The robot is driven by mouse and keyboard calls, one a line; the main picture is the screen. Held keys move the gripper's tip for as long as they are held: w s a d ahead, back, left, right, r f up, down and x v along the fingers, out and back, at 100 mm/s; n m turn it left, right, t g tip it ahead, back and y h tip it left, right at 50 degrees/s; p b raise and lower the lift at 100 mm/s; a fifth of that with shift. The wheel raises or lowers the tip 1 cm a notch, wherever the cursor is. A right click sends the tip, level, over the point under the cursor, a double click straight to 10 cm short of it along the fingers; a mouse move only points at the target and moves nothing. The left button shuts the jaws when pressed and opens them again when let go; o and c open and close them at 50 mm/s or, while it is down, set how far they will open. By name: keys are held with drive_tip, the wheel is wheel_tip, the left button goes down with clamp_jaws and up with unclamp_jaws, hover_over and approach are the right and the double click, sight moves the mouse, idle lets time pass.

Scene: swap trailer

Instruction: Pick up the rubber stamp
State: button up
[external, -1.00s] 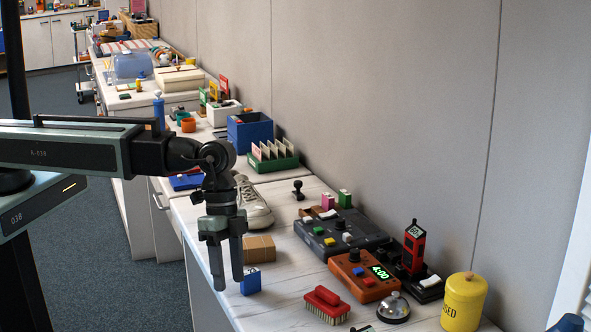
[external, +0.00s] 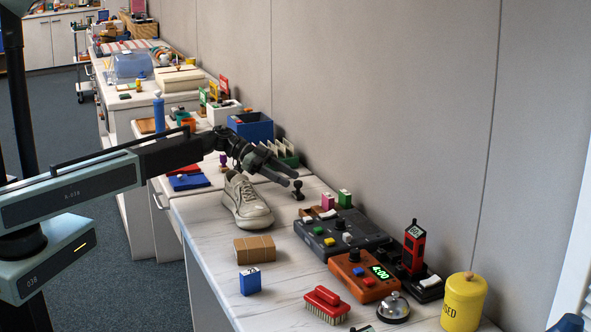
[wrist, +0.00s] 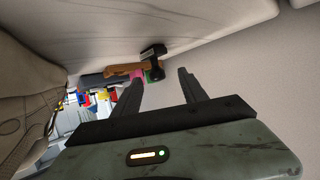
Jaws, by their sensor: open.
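The rubber stamp appears to be the small black piece with a rounded knob (external: 298,190), upright on the white counter behind the shoe. In the wrist view a dark knobbed shape (wrist: 153,58), likely the same stamp, shows just beyond the fingertips. My gripper (external: 293,178) is open, reaching over the counter with its fingertips just above and left of the stamp in the external view. In the wrist view the two fingers (wrist: 160,78) are spread with nothing between them.
A beige shoe (external: 246,205) stands close to my gripper; it also fills the left of the wrist view (wrist: 25,110). Pink (external: 327,202) and green (external: 344,198) blocks and a grey control box (external: 318,241) lie to the right. The wall is close behind.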

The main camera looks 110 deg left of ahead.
sight(306, 200)
drive_tip(key=b+x, duration=0.1)
drive_tip(key=x, duration=0.1)
drive_tip(key=b+x, duration=0.1)
drive_tip(key=x, duration=0.2)
drive_tip(key=b+x, duration=0.1)
drive_tip(key=x, duration=0.2)
drive_tip(key=shift+s+d+f, duration=0.1)
drive_tip(key=shift+d, duration=0.2)
clamp_jaws()
